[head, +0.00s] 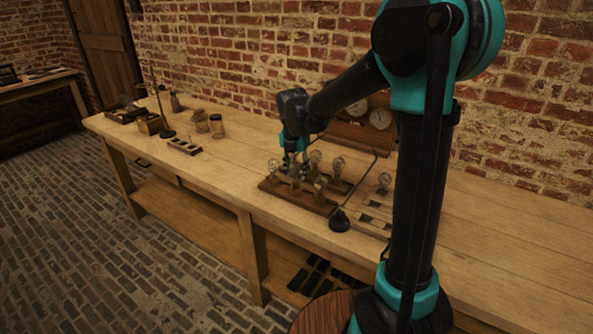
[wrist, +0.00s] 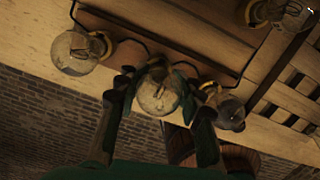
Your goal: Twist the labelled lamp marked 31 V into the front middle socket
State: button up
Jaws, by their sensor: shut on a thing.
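My gripper (head: 292,166) is low over the wooden lamp board (head: 290,197) on the bench. In the wrist view my gripper (wrist: 158,84) has its dark fingers closed around a clear round glass lamp (wrist: 157,97). No label or 31 V mark can be read on it. Its base is hidden, so I cannot tell whether it sits in a socket. Another lamp (wrist: 80,50) is at the left in the wrist view, and one (wrist: 229,112) is at the right beside a finger. In the head view several lamps stand on the board, including one (head: 338,163) at its back right. The front middle socket cannot be made out.
A slotted rack (head: 376,216) with an upright lamp (head: 384,179) stands right of the board. A dark round base with a bent rod (head: 340,221) is close to the board's front right. The bench between is clear.

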jog(key=shift+f, duration=0.9)
dwell(1.0)
jog(key=m, duration=0.4)
jog(key=shift+s, duration=0.1)
jog(key=shift+d+m+h, duration=0.1)
jog(key=shift+m+h, duration=0.2)
jog(key=shift+m, duration=1)
jog(key=m, duration=0.2)
jog(key=shift+m+g, duration=0.3)
jog(key=m, duration=0.3)
jog(key=shift+s+m+g, duration=0.1)
jog(key=shift+m+g, duration=0.2)
